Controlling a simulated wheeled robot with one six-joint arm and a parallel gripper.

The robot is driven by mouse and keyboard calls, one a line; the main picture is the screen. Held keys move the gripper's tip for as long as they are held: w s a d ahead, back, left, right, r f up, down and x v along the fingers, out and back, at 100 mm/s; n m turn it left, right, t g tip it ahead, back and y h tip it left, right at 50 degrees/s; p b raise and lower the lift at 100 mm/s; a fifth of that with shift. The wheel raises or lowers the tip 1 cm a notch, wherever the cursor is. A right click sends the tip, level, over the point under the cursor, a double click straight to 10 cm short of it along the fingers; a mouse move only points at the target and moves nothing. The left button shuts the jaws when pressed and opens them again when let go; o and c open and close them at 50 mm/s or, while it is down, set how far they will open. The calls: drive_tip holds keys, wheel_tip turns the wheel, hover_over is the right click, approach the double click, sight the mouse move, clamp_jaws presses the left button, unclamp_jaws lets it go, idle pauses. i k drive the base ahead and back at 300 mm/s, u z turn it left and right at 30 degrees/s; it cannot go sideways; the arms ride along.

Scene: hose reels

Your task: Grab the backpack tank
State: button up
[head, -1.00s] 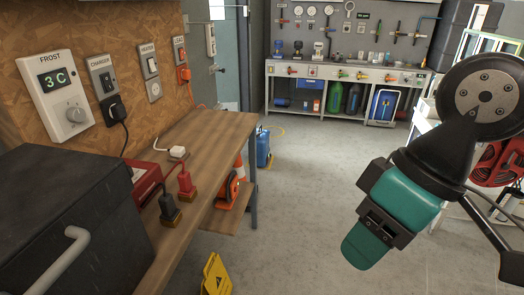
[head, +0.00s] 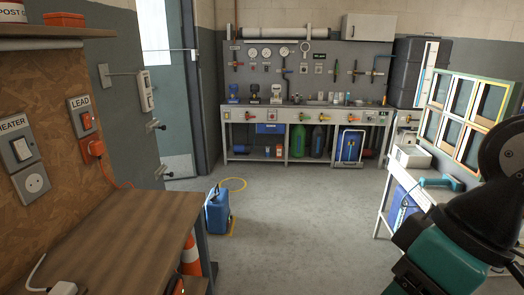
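A blue tank (head: 217,209) stands upright on the concrete floor, just beyond the wooden bench's far right corner. A yellow hose lies curved on the floor beside it. Another blue tank-like thing in a pale frame (head: 349,146) stands on the lower level of the grey workbench at the back. I cannot tell from this view which of the two is the backpack tank. My arm shows at the lower right, well away from both. My gripper's fingertips are outside the picture.
The wooden bench (head: 118,238) fills the lower left, with an orange-and-white cone (head: 191,256) beside it. The grey workbench (head: 300,112) runs along the back wall. A white side table (head: 398,172) stands right. The middle floor (head: 300,215) is clear.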

sight(217, 212)
drive_tip(key=z, duration=0.25)
drive_tip(key=i, duration=2.05)
drive_tip(key=u, duration=0.3)
drive_tip(key=i, duration=2)
drive_tip(key=u, duration=1.25)
drive_tip(key=i, duration=0.95)
drive_tip(key=u, duration=0.4)
